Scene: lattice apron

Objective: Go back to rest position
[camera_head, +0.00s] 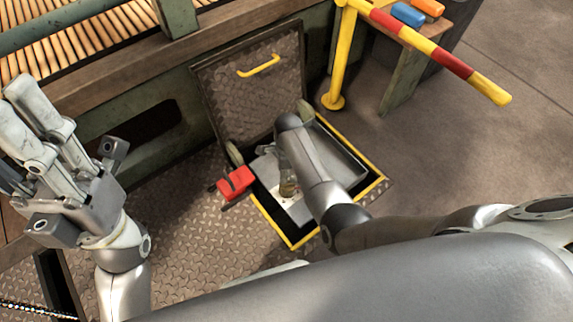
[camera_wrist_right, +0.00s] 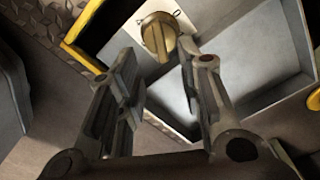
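My right gripper (camera_wrist_right: 157,66) is open and empty in the right wrist view, its two dark fingers apart. A brass knob (camera_wrist_right: 158,32) on a white marked plate shows just beyond and between the fingertips; I cannot tell whether they touch it. In the head view my right arm reaches down into an open floor hatch, and the knob (camera_head: 288,188) shows beside the arm. The arm hides most of the right gripper there. My left gripper (camera_head: 22,105) is raised at the left, fingers pointing up, with nothing seen in it. Its finger opening is unclear.
The hatch pit has a yellow rim (camera_head: 372,192). Its lid (camera_head: 250,95) with a yellow handle stands open behind. A red box (camera_head: 236,182) lies at the pit's left edge. A striped barrier bar (camera_head: 450,62) is at upper right. Open floor (camera_head: 470,140) lies right.

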